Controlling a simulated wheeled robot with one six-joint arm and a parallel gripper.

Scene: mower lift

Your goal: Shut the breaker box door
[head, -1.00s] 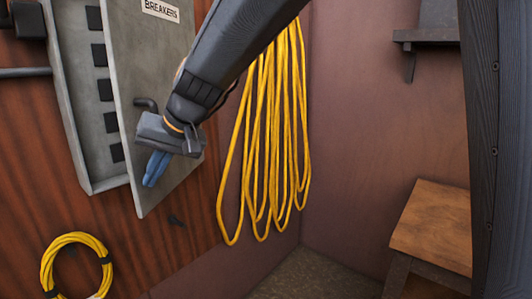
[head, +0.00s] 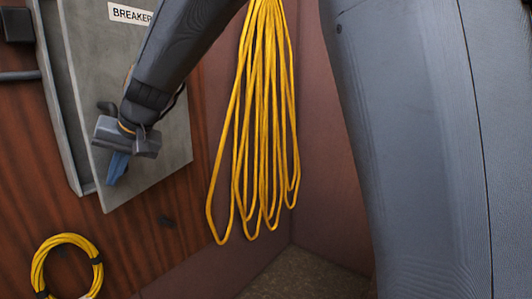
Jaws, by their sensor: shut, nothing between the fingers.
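The breaker box (head: 62,120) hangs on the wood-panelled wall at the left, with only its left edge strip showing. Its grey door (head: 170,155), with a label starting "BREAKER", stands partly open and covers most of the inside. A dark handle (head: 106,106) shows on the door, partly behind my gripper. My gripper (head: 117,170) is shut and empty, its blue fingers pointing down in front of the door's lower left part. I cannot tell whether it touches the door.
A long hank of yellow cable (head: 255,130) hangs in the corner right of the door. A yellow cable coil (head: 68,262) is on the lower left. My own arm fills the right side.

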